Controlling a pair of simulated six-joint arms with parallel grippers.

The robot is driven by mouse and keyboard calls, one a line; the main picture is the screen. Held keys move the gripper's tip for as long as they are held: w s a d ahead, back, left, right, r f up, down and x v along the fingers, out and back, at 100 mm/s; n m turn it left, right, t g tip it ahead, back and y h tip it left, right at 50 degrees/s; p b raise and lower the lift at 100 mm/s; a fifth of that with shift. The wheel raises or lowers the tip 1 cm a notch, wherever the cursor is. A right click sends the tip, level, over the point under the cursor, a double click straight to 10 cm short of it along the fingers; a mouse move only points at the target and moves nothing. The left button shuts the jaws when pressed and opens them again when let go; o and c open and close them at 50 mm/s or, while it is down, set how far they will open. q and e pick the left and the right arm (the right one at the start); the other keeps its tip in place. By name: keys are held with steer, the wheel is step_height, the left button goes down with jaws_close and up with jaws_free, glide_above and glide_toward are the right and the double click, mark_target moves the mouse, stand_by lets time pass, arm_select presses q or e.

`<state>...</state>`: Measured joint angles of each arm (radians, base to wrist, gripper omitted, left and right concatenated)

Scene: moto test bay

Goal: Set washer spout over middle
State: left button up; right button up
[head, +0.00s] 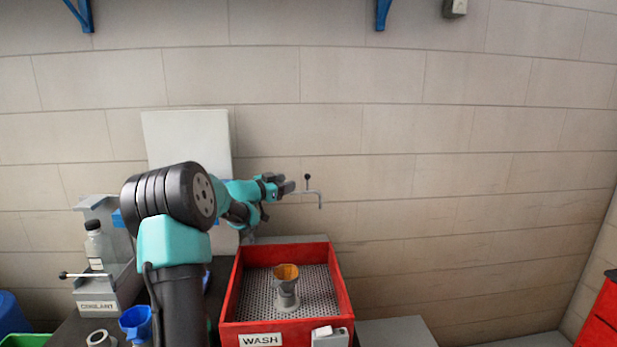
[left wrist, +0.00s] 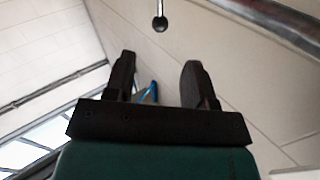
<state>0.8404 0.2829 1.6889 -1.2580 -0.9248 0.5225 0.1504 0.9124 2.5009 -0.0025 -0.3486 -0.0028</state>
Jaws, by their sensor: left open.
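The washer spout (head: 312,192) is a thin metal pipe with a bent-down tip and a black knob on a short stem. It stands out above the red wash tray (head: 228,295), with its tip above the tray's right part. My left gripper (head: 288,186) is open and empty, just left of the knob in the head view. In the left wrist view, the knob (left wrist: 160,23) shows beyond the two open fingers (left wrist: 160,82), and a metal pipe (left wrist: 270,22) crosses the top right. My right gripper is not in view.
A grey part with an orange top (head: 287,283) stands on the tray's perforated floor. A coolant station (head: 108,290) with a bottle (head: 98,247), a blue funnel (head: 136,322) and a grey ring (head: 100,339) are at left. The grey surface right of the tray (head: 395,333) is clear.

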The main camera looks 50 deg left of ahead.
mark_target(305, 177)
arm_select(q)
steer(key=w, duration=1.2)
steer(key=shift+d, duration=0.15)
steer(key=shift+c, duration=0.5)
jaws_close()
